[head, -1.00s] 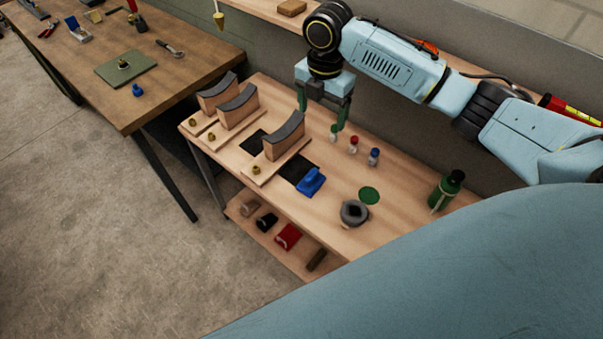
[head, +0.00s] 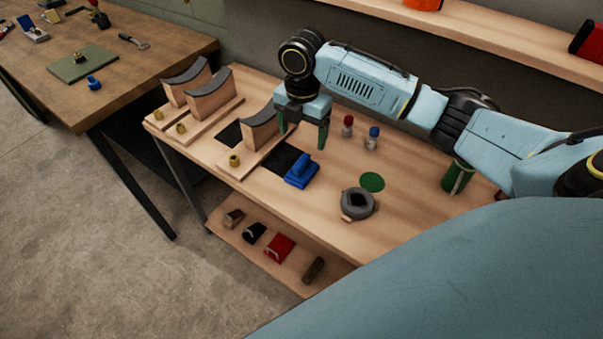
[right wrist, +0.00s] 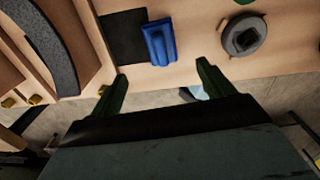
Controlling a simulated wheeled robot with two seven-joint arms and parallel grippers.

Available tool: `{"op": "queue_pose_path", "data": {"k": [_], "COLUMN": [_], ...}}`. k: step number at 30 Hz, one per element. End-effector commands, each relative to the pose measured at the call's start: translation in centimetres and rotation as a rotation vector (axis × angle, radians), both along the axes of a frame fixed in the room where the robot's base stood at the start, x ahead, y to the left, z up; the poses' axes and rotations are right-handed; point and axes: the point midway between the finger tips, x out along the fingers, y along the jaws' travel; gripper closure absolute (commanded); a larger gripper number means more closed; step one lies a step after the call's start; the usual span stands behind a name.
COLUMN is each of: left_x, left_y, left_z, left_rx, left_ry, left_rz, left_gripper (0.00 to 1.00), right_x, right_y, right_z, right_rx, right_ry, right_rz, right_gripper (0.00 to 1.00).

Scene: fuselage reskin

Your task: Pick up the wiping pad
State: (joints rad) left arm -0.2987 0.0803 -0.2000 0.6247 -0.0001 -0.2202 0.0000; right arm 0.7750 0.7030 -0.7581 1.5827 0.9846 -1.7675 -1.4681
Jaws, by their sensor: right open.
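A blue pad-like block with a raised grip (head: 301,171), which looks like the wiping pad, lies on the wooden bench beside a black square. It also shows in the right wrist view (right wrist: 159,42), ahead of the fingertips and between their lines. My right gripper (head: 303,134) is open and empty, with its green fingers apart. In the head view it hangs above the bench, behind the blue block and not touching it. My left gripper is not in view.
Curved saddle stands (head: 207,96) are left of the block. The lower shelf (head: 263,262) holds several small items.

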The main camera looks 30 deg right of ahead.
Motion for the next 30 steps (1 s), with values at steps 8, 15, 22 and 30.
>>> {"op": "queue_pose_path", "data": {"k": [8, 15, 22, 30], "left_x": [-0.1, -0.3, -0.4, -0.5], "left_y": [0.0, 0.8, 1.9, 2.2], "left_z": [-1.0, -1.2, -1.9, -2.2], "left_rx": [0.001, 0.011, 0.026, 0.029], "left_ry": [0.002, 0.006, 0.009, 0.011], "left_rz": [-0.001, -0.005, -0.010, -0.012], "left_gripper": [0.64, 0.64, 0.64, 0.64], "right_x": [-0.1, -0.1, -0.4, -0.3], "right_y": [0.0, 0.1, 0.3, 0.2], "right_z": [-5.3, -6.7, -9.8, -11.5], "right_rx": [0.000, -0.001, -0.001, -0.002], "right_ry": [0.003, 0.002, 0.005, 0.000], "right_rz": [0.000, 0.001, 0.001, 0.001], "right_gripper": [0.20, 0.20, 0.20, 0.20]}}
